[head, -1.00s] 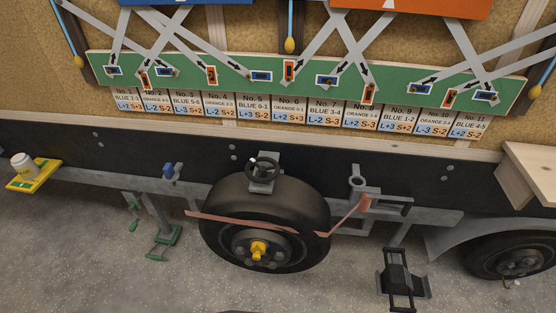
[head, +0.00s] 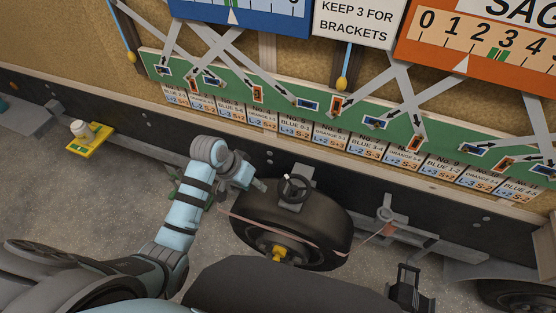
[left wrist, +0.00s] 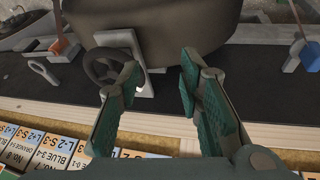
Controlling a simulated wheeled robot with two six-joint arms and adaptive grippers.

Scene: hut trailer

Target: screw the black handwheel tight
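The black handwheel (head: 296,187) sits on a grey bracket (head: 291,204) at the top of the spare tyre (head: 325,215). My left gripper (head: 258,186) is just left of the handwheel in the head view, apart from it. In the left wrist view the two green-padded fingers (left wrist: 160,64) are spread with nothing between them. The handwheel also shows there (left wrist: 88,74), behind and left of the left finger, which hides part of its rim.
A red-brown strap (head: 300,238) crosses the tyre, and a yellow hub piece (head: 279,253) is below it. The green label board (head: 345,118) runs above the dark trailer side. A yellow tray (head: 91,140) with a white jar (head: 79,129) is at left.

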